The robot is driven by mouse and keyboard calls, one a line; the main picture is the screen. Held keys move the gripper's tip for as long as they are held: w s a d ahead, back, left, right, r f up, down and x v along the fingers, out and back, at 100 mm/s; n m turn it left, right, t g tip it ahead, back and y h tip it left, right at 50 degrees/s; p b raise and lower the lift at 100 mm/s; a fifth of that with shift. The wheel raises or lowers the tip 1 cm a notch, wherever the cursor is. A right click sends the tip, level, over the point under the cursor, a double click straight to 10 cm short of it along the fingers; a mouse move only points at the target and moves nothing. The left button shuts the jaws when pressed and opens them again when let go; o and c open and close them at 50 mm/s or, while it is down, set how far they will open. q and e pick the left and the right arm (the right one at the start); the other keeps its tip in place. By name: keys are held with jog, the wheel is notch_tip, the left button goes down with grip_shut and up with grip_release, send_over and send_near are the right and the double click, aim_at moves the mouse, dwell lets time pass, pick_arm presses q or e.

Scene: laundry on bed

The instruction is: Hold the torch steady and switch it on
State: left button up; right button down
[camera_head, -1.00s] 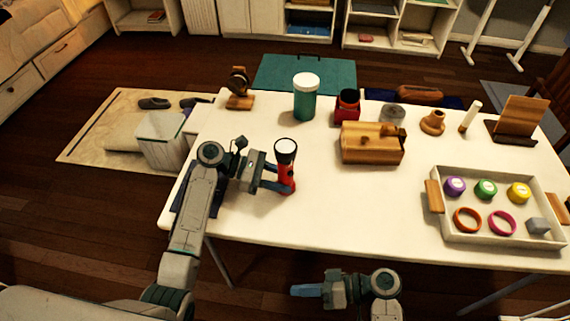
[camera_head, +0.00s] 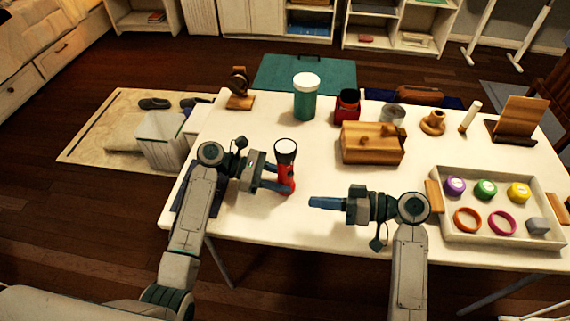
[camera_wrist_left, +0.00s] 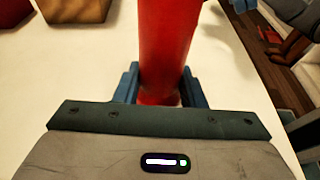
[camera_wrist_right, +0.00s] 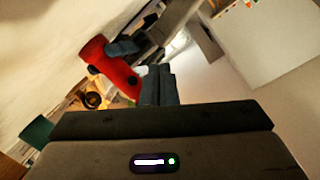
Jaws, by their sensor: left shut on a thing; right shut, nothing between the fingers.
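The red torch (camera_head: 285,176) stands upright on the white table, with its dark, pale-faced head at the top. My left gripper (camera_head: 281,186) is shut on the torch body from the left. In the left wrist view the red body (camera_wrist_left: 166,45) rises between the fingers. My right gripper (camera_head: 312,202) is shut and empty, just right of the torch with a small gap, its fingertips pointing at it. In the right wrist view the torch (camera_wrist_right: 110,70) lies beyond the shut fingers (camera_wrist_right: 158,84), with a dark spot on its side that may be the switch.
A wooden box (camera_head: 371,146) stands behind my right gripper. A white tray (camera_head: 490,239) with coloured discs and rings is at right. A green jar (camera_head: 305,103) and a red-and-black item (camera_head: 347,106) stand at the back. The table's front middle is clear.

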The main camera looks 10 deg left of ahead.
pick_arm(q)
jog(key=shift+f, duration=0.1)
pick_arm(e)
jog(key=shift+w+a, duration=1)
jog(key=shift+w, duration=0.2)
jog(key=shift+w+a, duration=1)
jog(key=shift+w, duration=0.15)
jog(key=shift+w+a, duration=0.1)
jog(key=shift+w+a+f, duration=0.1)
jog(key=shift+w+a, duration=0.1)
jog(key=shift+w, duration=0.1)
jog(key=shift+w+a, duration=0.15)
dwell(0.7)
jog(key=shift+s+d, duration=0.45)
jog(key=shift+s, duration=0.05)
jog(key=shift+s+d, duration=2)
jog(key=shift+s, duration=0.3)
